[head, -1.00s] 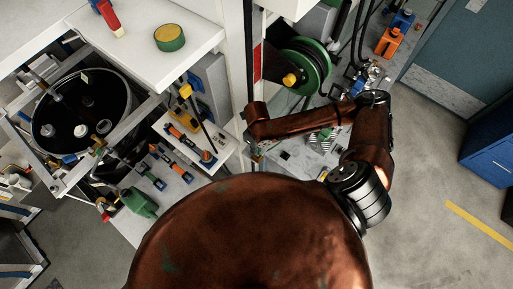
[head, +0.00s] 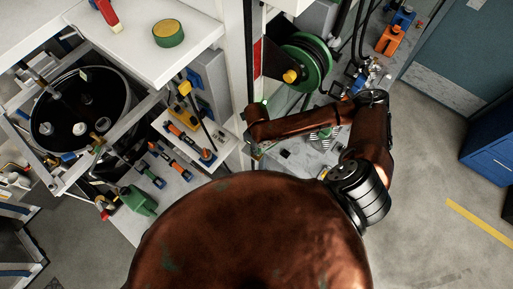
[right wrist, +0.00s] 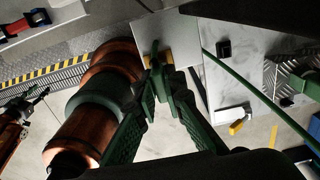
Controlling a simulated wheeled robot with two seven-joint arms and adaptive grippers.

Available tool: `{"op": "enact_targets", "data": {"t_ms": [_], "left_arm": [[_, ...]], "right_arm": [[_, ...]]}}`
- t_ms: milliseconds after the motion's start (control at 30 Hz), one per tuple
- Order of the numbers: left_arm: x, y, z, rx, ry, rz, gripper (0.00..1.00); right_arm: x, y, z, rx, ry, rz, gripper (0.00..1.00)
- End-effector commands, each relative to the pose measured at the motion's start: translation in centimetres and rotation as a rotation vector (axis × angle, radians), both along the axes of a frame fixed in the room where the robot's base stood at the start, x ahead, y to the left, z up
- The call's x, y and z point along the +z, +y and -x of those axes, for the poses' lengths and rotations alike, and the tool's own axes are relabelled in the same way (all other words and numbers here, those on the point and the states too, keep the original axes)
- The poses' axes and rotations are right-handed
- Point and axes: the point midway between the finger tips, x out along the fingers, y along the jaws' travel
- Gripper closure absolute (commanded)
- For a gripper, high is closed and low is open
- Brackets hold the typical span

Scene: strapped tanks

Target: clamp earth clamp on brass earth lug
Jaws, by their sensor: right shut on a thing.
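My right gripper (right wrist: 160,92) has green ridged fingers closed on the green earth clamp (right wrist: 158,62), which shows brass-coloured jaw tips. The clamp is in front of a pale grey plate in the right wrist view; whether it touches the plate cannot be told. In the head view my right arm reaches left across the bench, and its hand (head: 256,145) is small and partly hidden beside the white post. I cannot make out the brass earth lug for certain in either view. My left gripper is not clearly seen.
A green reel (head: 324,62) stands behind my right forearm. A green cable (right wrist: 265,98) crosses the right wrist view. A white post (head: 237,60) is close to the hand. An open drum (head: 125,104) and a white shelf (head: 195,30) are at the left.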

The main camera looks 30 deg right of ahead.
Motion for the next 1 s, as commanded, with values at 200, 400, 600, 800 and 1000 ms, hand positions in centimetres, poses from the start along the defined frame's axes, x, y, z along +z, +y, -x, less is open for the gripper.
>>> {"op": "enact_targets", "data": {"t_ms": [200, 400, 600, 800, 1000], "left_arm": [[0.0, 0.0, 0.0, 0.0, 0.0, 0.0, 0.6], [0.0, 0.0, 0.0, 0.0, 0.0, 0.0, 0.6], [0.0, 0.2, 0.1, 0.0, 0.001, -0.002, 0.6], [0.0, 0.1, 0.1, 0.0, 0.001, -0.001, 0.6], [0.0, 0.0, 0.0, 0.0, 0.0, 0.0, 0.6]], "right_arm": [[0.0, 0.0, 0.0, 0.0, 0.0, 0.0, 0.78], [0.0, 0.0, 0.0, 0.0, 0.0, 0.0, 0.7], [0.1, 0.0, 0.0, 0.0, 0.0, 0.0, 0.7], [2.4, 0.0, -0.1, 0.002, -0.003, -0.001, 0.7], [5.7, 0.0, -0.1, 0.001, -0.004, -0.001, 0.7]]}}
